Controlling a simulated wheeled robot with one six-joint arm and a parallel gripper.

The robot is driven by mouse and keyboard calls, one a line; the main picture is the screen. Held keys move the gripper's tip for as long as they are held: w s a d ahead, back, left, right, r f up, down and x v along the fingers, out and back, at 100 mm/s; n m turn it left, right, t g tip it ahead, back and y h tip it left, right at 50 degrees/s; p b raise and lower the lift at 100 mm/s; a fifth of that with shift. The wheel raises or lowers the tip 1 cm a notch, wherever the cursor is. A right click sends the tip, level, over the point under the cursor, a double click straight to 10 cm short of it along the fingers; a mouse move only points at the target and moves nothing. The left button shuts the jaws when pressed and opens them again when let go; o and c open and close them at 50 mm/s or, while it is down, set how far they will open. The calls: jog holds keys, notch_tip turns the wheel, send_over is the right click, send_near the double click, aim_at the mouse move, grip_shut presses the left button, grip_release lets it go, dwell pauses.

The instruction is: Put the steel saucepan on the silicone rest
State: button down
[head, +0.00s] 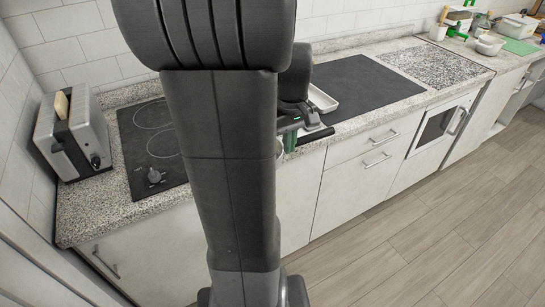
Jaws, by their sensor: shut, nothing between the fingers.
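My gripper (290,140) is partly in view just right of my arm, low over the front edge of the counter. Its green-marked fingers are small and partly covered, and they look shut and empty. I cannot make out the steel saucepan; a small pale edge shows beside my arm below the fingers, too little to name. I cannot pick out the silicone rest for certain either. My arm covers the middle of the counter, where either could be hidden.
A toaster (74,135) with bread stands at the left, beside a black hob (150,140). A pale tray (321,100) lies right of my wrist, near a bare dark counter panel (365,85). Bowls and boxes crowd the far right. The wooden floor (430,220) is clear.

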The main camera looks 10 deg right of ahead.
jog(key=w+a+f+p, duration=0.1)
jog(key=w+f, duration=0.2)
jog(key=f, duration=0.7)
jog(key=shift+w+a, duration=0.15)
jog(key=shift+w, duration=0.25)
jog(key=shift+w, duration=0.1)
